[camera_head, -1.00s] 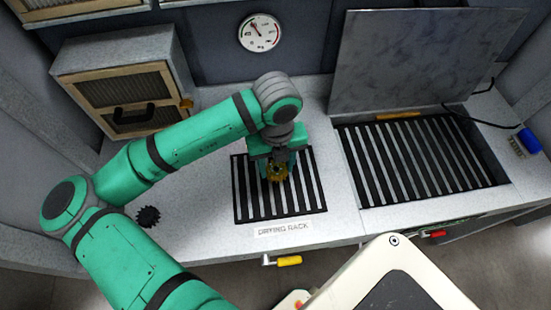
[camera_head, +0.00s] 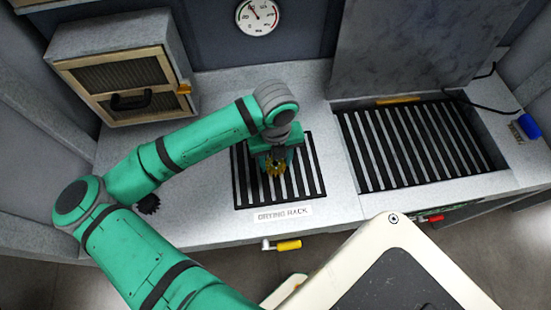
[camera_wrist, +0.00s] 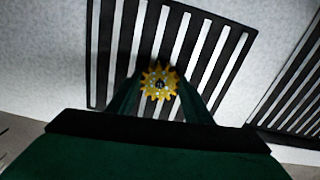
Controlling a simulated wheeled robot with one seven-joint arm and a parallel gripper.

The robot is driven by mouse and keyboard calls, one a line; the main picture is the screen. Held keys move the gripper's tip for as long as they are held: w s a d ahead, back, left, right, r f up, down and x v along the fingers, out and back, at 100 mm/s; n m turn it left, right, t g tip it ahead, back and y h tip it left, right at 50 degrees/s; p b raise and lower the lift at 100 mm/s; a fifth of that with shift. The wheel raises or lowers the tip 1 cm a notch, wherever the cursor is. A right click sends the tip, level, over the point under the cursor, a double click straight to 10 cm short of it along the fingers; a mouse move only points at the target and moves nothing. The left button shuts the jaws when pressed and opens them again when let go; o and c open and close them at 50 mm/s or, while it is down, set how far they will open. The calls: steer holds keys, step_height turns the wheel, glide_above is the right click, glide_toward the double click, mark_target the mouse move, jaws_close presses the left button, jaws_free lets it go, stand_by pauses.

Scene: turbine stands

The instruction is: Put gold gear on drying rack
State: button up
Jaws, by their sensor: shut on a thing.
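The gold gear (camera_head: 275,167) is a small toothed yellow wheel, held between the fingers of my gripper (camera_head: 274,160). In the wrist view the gear (camera_wrist: 159,82) sits between the two dark green fingertips, with the rack's slats behind it. The drying rack (camera_head: 240,190) is a black slatted grid on the grey counter, with a "DRYING RACK" label at its front edge. My gripper is above the middle of the rack, shut on the gear. I cannot tell whether the gear touches the slats.
A black gear (camera_head: 148,203) lies on the counter at left, partly behind my arm. A larger slatted basin (camera_head: 420,150) with a raised lid (camera_head: 400,50) is to the right. A cabinet (camera_head: 125,85) stands at the back left. A blue-ended cable (camera_head: 528,126) lies far right.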

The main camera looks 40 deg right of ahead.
mark_target(276, 163)
steer(key=shift+s+f, duration=0.15)
steer(key=shift+f, duration=0.15)
steer(key=o, duration=1.8)
steer(key=shift+r, duration=3.5)
